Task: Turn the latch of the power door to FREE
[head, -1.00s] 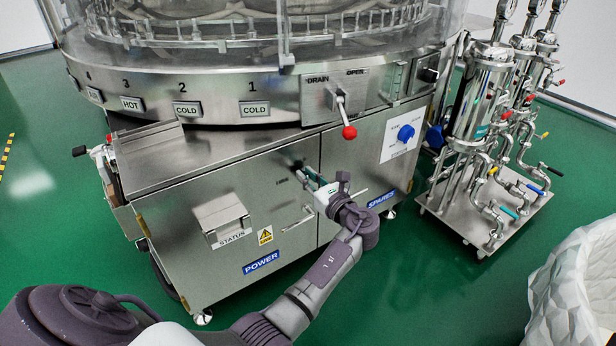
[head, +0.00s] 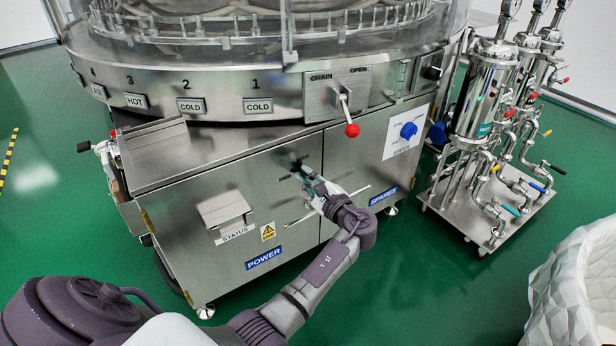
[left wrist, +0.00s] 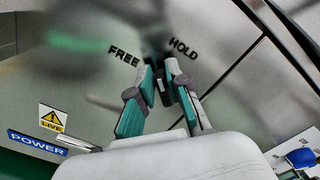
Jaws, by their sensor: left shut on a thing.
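The power door (head: 230,195) is the steel panel above the blue POWER label (head: 264,258). Its small dark latch (head: 297,164) is near the door's upper right corner. In the left wrist view the latch (left wrist: 155,40) is a blurred dark shape between the printed words FREE (left wrist: 124,56) and HOLD (left wrist: 184,47). My left gripper (head: 305,177), with teal and grey fingers, is shut on the latch. The fingertips (left wrist: 163,72) also show in the left wrist view, close together at the latch. They partly hide it, so its exact angle is unclear. My right gripper is out of view.
A drain lever with a red knob (head: 352,130) juts out above the doors. A status box (head: 224,209) sticks out at left. A pipe skid (head: 490,205) stands at right.

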